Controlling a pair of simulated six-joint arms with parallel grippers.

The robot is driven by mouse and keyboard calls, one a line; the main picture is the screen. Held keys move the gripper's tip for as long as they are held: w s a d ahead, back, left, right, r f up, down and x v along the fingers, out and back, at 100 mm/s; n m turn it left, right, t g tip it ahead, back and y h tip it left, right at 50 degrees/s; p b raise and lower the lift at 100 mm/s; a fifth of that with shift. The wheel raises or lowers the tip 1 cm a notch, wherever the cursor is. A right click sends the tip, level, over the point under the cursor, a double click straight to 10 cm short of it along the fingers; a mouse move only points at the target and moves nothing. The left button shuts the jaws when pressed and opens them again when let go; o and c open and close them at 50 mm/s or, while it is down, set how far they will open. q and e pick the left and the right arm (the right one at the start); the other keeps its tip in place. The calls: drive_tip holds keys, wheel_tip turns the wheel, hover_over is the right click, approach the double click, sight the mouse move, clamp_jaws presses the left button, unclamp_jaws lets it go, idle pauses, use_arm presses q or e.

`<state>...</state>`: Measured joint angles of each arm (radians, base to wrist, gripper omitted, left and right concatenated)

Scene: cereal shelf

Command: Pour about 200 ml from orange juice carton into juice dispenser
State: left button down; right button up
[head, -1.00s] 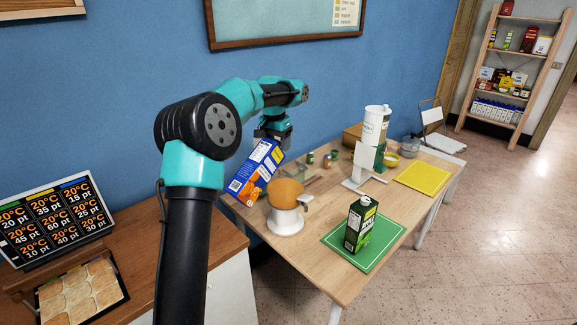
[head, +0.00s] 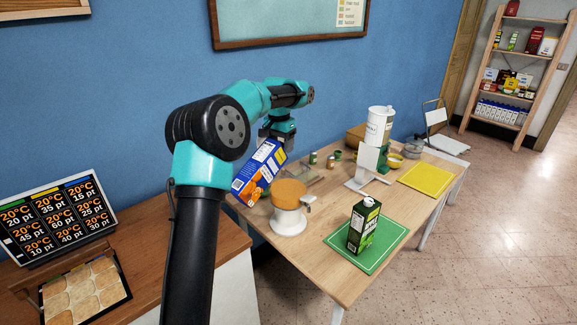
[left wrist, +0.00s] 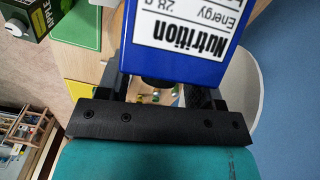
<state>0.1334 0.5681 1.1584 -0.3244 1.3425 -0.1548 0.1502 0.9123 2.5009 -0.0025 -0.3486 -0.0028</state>
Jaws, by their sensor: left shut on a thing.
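The orange juice carton (head: 258,172) is a blue box with white and orange print, tilted strongly with its lower end toward the left. My left gripper (head: 276,136) is shut on it and holds it above the back left of the table. In the left wrist view, the carton (left wrist: 188,35) shows its nutrition label between the fingers. Whether juice is flowing cannot be seen. My right gripper is not in view.
A green apple juice carton (head: 362,228) stands on a green mat (head: 385,246). A white machine (head: 371,160) and small jars (head: 313,158) stand farther back. A yellow mat (head: 427,179) lies bare at the right. A side counter (head: 150,265) is at the left.

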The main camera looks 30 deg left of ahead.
use_arm(q)
drive_tip(key=shift+w+f+g+b, duration=0.1)
drive_tip(key=shift+f+g+b, duration=0.5)
drive_tip(key=shift+g, duration=0.4)
idle(2.2)
